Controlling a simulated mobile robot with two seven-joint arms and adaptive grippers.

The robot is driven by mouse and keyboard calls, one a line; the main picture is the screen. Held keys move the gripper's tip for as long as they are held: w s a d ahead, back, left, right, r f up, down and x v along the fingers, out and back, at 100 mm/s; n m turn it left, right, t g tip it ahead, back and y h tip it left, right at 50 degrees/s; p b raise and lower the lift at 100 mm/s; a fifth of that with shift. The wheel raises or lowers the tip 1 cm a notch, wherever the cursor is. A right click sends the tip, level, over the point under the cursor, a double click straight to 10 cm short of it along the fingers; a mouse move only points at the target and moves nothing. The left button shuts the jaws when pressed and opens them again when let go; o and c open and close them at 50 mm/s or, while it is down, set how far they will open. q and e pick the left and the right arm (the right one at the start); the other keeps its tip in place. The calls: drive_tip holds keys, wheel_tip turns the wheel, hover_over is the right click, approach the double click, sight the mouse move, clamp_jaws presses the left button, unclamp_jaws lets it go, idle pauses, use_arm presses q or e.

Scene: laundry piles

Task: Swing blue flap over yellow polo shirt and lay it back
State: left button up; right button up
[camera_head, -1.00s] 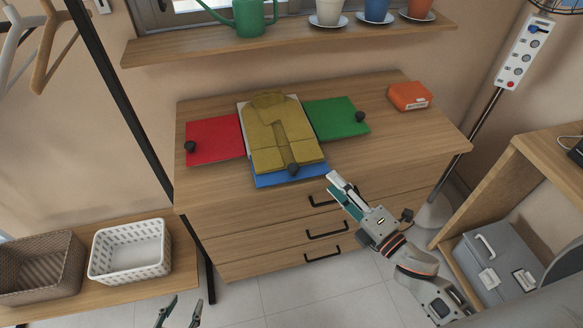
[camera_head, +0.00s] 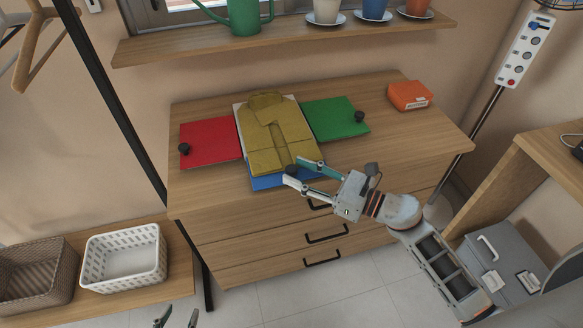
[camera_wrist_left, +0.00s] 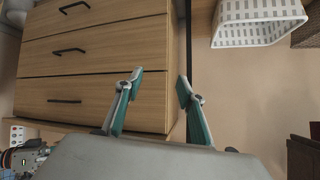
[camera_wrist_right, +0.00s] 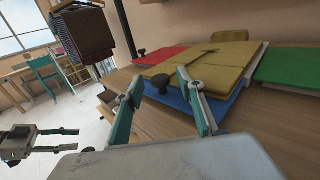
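The yellow polo shirt (camera_head: 270,128) lies folded on the folding board on top of the dresser. The blue flap (camera_head: 262,182) lies flat at the board's near edge, partly under the shirt's lower part. Its dark knob (camera_head: 291,170) stands near the shirt's bottom. My right gripper (camera_head: 302,176) is open at the near edge, its fingers spread close to the knob. In the right wrist view the blue flap (camera_wrist_right: 172,98) and knob (camera_wrist_right: 161,83) show between the open fingers. My left gripper (camera_wrist_left: 161,85) is open and empty, low in front of the drawers.
The red flap (camera_head: 211,142) and green flap (camera_head: 333,118) lie flat at either side, each with a dark knob. An orange box (camera_head: 409,95) sits at the dresser's right. White (camera_head: 160,258) and brown (camera_head: 68,284) baskets stand at lower left. The dresser's front right is clear.

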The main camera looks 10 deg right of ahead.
drive_tip(key=shift+x, duration=1.05)
use_arm(q)
drive_tip(key=shift+s+d+f, duration=0.1)
drive_tip(key=shift+s+f, duration=0.3)
drive_tip(key=shift+s, duration=0.1)
use_arm(e)
drive_tip(key=shift+w+a, duration=0.2)
drive_tip(key=shift+a, duration=0.05)
